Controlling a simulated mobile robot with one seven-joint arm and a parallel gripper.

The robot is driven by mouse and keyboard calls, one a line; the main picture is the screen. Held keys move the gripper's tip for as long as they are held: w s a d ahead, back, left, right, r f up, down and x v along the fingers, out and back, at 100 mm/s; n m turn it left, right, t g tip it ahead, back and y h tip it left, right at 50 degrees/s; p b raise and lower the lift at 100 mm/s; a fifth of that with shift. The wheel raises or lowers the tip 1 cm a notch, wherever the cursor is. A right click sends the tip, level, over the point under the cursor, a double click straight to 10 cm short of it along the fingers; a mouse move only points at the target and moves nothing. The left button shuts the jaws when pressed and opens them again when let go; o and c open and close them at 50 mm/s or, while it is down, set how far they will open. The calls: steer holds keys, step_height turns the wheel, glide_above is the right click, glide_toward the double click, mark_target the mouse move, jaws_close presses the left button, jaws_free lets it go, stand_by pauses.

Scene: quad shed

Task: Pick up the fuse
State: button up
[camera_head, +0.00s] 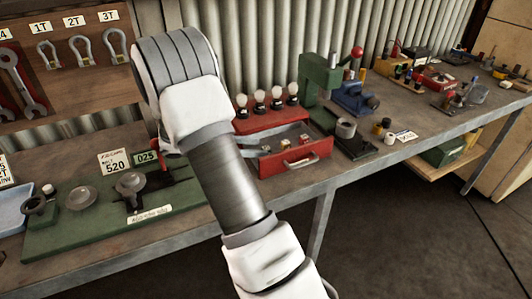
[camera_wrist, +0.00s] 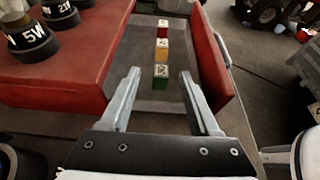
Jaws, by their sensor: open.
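Three small block-shaped pieces, which look like fuses, stand in a row in an open red drawer (camera_wrist: 213,72) in the wrist view. The green block (camera_wrist: 160,82) is nearest, then the yellow block (camera_wrist: 161,51), then the red block (camera_wrist: 162,28). Each has a pale top with a mark too small to read. My gripper (camera_wrist: 159,76) is open and empty, its two fingers either side of the green block in the picture; whether they are level with it I cannot tell.
Several white bulbs on black bases (camera_head: 260,99) stand on the red cabinet beside the drawer; a base marked 5W (camera_wrist: 30,38) is close in the wrist view. A green press (camera_head: 320,75) stands right of it. A green board with a scale (camera_head: 130,190) lies left.

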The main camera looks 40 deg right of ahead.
mark_target(267, 147)
steer(key=x, duration=0.4)
steer(key=shift+s+d, duration=0.15)
steer(key=shift+r, duration=0.1)
jaws_close()
